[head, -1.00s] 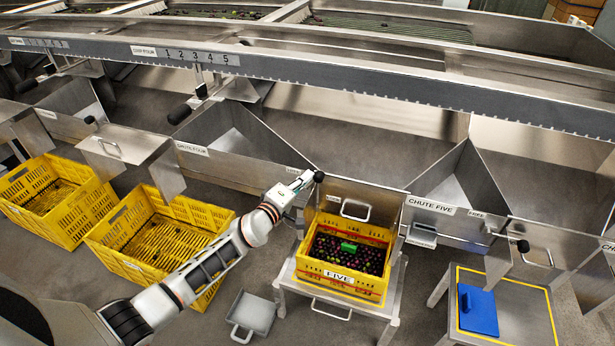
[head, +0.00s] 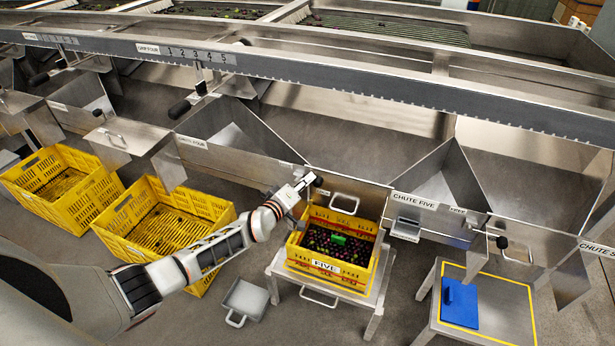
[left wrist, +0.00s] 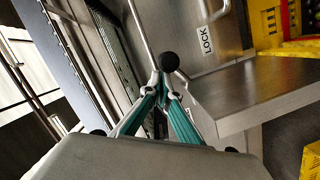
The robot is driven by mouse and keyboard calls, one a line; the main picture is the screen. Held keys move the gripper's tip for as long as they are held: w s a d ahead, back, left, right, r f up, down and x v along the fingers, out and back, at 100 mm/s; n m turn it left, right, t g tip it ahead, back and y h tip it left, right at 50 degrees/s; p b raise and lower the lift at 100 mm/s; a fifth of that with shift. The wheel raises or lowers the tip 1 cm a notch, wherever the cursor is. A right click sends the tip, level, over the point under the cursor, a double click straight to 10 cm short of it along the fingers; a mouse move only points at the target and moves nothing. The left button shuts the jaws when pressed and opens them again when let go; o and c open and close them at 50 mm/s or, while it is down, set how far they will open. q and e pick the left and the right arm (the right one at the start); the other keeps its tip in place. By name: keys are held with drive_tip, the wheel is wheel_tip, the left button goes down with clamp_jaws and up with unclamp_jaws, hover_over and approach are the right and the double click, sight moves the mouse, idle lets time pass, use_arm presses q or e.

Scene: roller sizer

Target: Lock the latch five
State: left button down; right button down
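The latch's black ball knob (head: 318,181) is at the left edge of the gate with a bar handle, above the yellow crate marked FIVE. My left gripper (head: 308,184) reaches it from the left. In the left wrist view, the teal fingers (left wrist: 162,93) are drawn together, with the black knob (left wrist: 169,61) right at their tips. I cannot tell whether they touch it or whether its stem lies between them. A LOCK label (left wrist: 207,40) is on the metal panel to the right of the knob. My right gripper is out of view.
The FIVE crate (head: 325,267) holds dark fruit and a green block, on a metal stand. Two yellow crates (head: 60,183) stand at left. A grey scoop (head: 245,300) lies on the floor. Another black knob (head: 502,242) and a table with a blue board (head: 459,304) are at right.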

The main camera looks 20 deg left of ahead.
sight(317, 187)
use_arm(q)
drive_tip(key=shift+d+f, duration=0.85)
drive_tip(key=shift+f, duration=0.1)
drive_tip(key=shift+d+f+b, duration=0.15)
drive_tip(key=shift+f+b, duration=0.15)
drive_tip(key=shift+d+f, duration=0.25)
drive_tip(key=shift+f, duration=0.1)
drive_tip(key=shift+d+f+b, duration=0.15)
drive_tip(key=shift+f+b, duration=0.15)
drive_tip(key=shift+f, duration=0.1)
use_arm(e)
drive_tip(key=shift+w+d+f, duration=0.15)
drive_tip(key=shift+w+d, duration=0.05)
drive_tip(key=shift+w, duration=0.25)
use_arm(q)
drive_tip(key=shift+s+f, duration=0.1)
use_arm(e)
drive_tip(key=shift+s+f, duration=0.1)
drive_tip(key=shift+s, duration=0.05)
